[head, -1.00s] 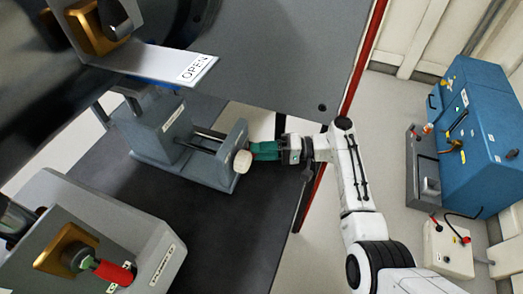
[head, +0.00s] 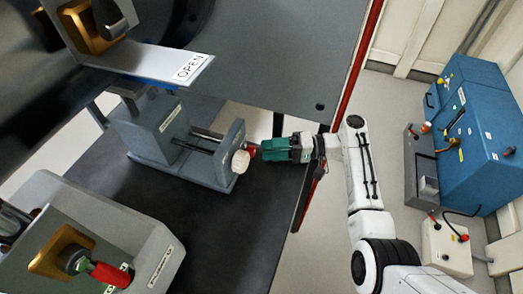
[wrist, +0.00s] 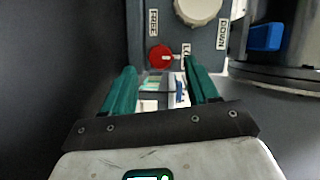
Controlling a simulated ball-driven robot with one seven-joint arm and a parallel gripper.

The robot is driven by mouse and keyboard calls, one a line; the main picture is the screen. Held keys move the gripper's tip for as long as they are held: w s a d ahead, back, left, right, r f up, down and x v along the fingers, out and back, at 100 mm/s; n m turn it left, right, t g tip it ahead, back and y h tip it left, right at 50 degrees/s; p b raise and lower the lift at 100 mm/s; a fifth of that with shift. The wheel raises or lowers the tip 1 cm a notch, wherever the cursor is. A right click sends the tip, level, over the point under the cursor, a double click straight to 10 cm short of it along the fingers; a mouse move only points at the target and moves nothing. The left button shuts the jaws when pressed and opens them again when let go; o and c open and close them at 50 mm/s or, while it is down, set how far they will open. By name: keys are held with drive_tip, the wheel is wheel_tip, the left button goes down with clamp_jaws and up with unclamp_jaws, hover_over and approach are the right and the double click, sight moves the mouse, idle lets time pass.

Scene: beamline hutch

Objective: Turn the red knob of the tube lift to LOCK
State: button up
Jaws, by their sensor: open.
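The tube lift (head: 165,135) is a grey block with rods and an end plate on the dark bench in the head view. Its red knob (head: 252,151) sits beside a cream handwheel (head: 240,161). In the wrist view the red knob (wrist: 158,56) has a white pointer facing right, towards a label (wrist: 187,49) partly hidden by my right finger, apparently LOCK. The FREE label (wrist: 153,22) is above left of the knob. My gripper (head: 263,148) is open and empty just right of the knob, its green fingers (wrist: 161,72) apart and short of it.
A DOWN label (wrist: 222,35) is right of the cream handwheel (wrist: 198,10). An OPEN plate (head: 190,67) overhangs the lift. Another grey unit with a red-tipped handle (head: 112,273) is at lower left.

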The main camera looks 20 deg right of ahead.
drive_tip(key=v, duration=0.7)
drive_tip(key=shift+d+b, duration=0.15)
drive_tip(key=shift+b, duration=0.15)
drive_tip(key=shift+d, duration=0.1)
